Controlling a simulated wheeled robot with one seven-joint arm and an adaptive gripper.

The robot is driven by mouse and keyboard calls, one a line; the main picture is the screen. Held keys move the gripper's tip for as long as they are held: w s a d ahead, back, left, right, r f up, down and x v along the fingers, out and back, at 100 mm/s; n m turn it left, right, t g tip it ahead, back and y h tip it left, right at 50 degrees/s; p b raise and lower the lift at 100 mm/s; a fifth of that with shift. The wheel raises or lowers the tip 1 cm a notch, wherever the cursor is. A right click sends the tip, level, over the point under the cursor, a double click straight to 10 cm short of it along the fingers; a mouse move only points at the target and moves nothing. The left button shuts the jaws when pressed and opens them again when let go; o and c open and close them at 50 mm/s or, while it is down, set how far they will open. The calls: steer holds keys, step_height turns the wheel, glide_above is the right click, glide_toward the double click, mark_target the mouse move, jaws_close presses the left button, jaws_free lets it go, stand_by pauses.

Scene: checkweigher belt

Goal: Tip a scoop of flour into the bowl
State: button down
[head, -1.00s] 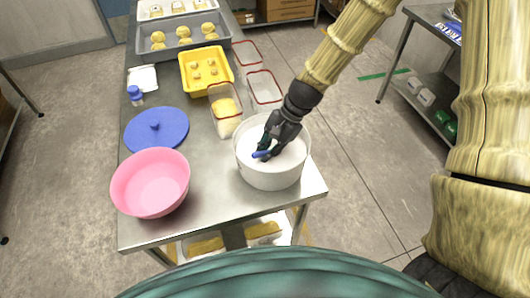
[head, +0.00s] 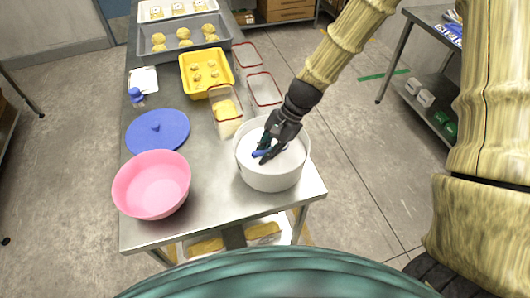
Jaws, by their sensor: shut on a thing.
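A white tub (head: 270,178) of white flour (head: 290,158) stands at the right front corner of the steel table. My gripper (head: 265,151) points down into the tub and is shut on a blue scoop (head: 261,154). Only the scoop's blue handle shows; whether its head is in the flour and what it holds cannot be seen. A pink bowl (head: 152,184) stands at the left front of the table, apart from the tub, and looks empty.
A blue lid (head: 158,131) lies behind the bowl. A clear container with yellow contents (head: 227,113) stands just behind the tub. Two clear red-rimmed containers (head: 264,90), a yellow tray (head: 206,72) and a grey tray (head: 185,38) are farther back. Bare steel lies between bowl and tub.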

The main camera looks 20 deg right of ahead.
steer(key=shift+r+p, duration=4.35)
steer(key=shift+r, duration=0.95)
